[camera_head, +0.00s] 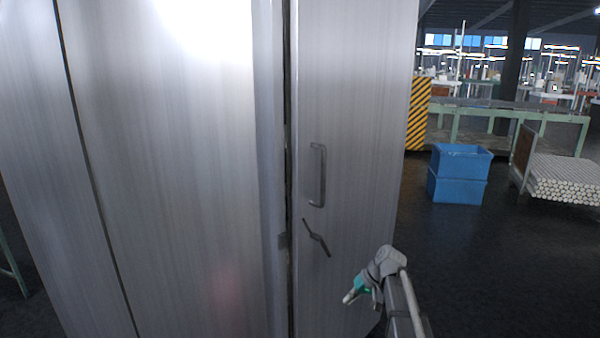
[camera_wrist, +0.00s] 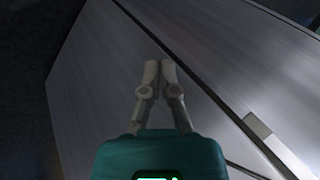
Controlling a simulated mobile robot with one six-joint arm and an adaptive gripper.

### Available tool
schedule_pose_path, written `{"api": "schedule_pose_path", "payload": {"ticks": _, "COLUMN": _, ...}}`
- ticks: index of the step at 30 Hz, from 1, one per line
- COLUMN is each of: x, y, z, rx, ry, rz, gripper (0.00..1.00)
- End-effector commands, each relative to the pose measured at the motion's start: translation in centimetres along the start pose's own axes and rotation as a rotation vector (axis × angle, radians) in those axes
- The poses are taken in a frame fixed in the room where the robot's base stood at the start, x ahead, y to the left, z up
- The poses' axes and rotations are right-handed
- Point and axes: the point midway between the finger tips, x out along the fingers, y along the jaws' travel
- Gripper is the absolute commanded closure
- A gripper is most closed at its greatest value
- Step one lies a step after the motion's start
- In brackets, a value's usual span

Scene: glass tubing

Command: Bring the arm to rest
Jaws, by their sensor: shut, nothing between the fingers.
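My gripper (camera_head: 350,297) is low in front of the right part of a tall brushed-metal cabinet in the head view. In the wrist view my gripper (camera_wrist: 159,68) has its two pale fingers together, with nothing between them. The arm comes in from the lower right edge. The cabinet door (camera_head: 352,130) carries an upright handle (camera_head: 317,175) and a dark lever (camera_head: 316,238) below it. My gripper is below and to the right of the lever and appears apart from it.
Blue crates (camera_head: 459,173) are stacked on the floor at the right. A rack of pale tubes (camera_head: 567,178) stands at the far right, with a green-framed bench (camera_head: 500,110) behind. A yellow-black striped panel (camera_head: 418,115) is beside the cabinet. Dark floor between them and my arm is clear.

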Motion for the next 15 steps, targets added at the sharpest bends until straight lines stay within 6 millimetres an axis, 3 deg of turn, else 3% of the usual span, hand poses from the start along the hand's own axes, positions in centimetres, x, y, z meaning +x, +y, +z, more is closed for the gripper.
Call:
{"api": "schedule_pose_path", "payload": {"ticks": 1, "x": 0.3, "y": -0.7, "z": 3.3, "rx": 0.01, "ry": -0.023, "rz": 0.055, "gripper": 1.0}}
{"api": "schedule_pose_path", "payload": {"ticks": 6, "x": 0.6, "y": -0.9, "z": 10.8, "rx": 0.055, "ry": -0.083, "rz": 0.261, "gripper": 1.0}}
{"api": "schedule_pose_path", "payload": {"ticks": 12, "x": -0.1, "y": -0.7, "z": 17.4, "rx": 0.095, "ry": -0.114, "rz": 0.468, "gripper": 1.0}}
{"api": "schedule_pose_path", "payload": {"ticks": 15, "x": -0.5, "y": -0.5, "z": 19.2, "rx": 0.105, "ry": -0.118, "rz": 0.533, "gripper": 1.0}}
